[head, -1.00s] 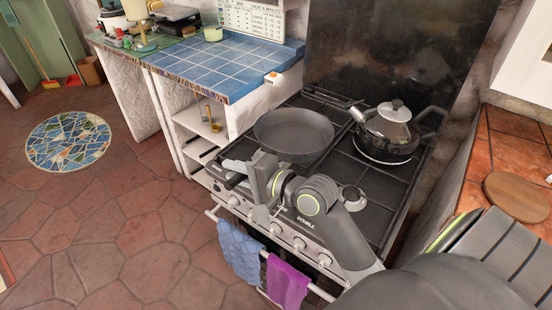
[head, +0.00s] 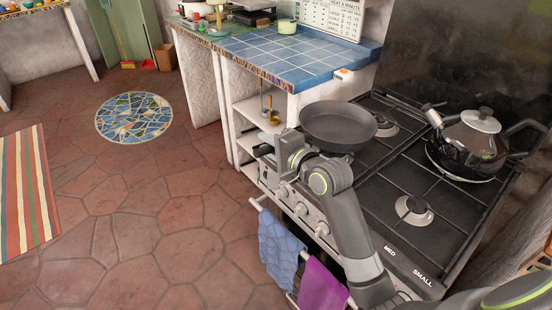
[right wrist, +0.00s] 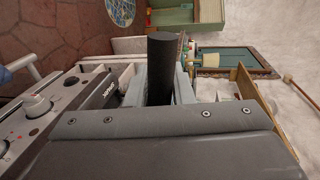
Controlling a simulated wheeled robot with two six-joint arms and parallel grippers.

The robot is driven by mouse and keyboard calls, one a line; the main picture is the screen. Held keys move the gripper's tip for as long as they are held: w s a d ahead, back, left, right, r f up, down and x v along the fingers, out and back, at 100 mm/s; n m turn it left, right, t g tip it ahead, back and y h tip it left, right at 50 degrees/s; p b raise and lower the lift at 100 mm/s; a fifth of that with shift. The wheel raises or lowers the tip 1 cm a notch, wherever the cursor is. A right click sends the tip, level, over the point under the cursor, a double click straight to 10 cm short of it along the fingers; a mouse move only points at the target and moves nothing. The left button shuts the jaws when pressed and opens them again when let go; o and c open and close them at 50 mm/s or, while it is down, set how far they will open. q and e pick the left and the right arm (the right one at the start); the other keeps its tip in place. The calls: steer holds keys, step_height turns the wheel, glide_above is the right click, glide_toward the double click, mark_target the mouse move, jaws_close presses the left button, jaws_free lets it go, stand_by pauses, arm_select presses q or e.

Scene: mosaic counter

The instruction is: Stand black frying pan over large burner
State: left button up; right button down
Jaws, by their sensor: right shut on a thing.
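The black frying pan (head: 338,128) is in the head view, over the left front part of the hob and near its edge with the tiled counter. It looks raised above the grates. My right gripper (head: 275,152) is shut on its handle, which sits between the fingers in the right wrist view (right wrist: 163,65). A burner (head: 385,127) shows bare just right of the pan. Another bare burner (head: 414,208) is at the right front, near the printed words MED and SMALL. I cannot tell which is the large burner. My left gripper is not in view.
The blue tiled counter (head: 290,58) borders the hob on the left. Blue (head: 280,248) and purple (head: 322,285) towels hang on the oven rail.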

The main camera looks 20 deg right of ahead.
steer(key=shift+f+b, duration=0.4)
steer(key=shift+f, duration=1.65)
steer(key=c, duration=1.3)
jaws_free()
steer(key=shift+s+f, duration=0.1)
steer(key=shift+s, duration=0.1)
steer(key=p+v, duration=0.1)
steer(key=v, duration=1)
steer(key=shift+s+d, duration=0.15)
steer(key=shift+s, duration=0.2)
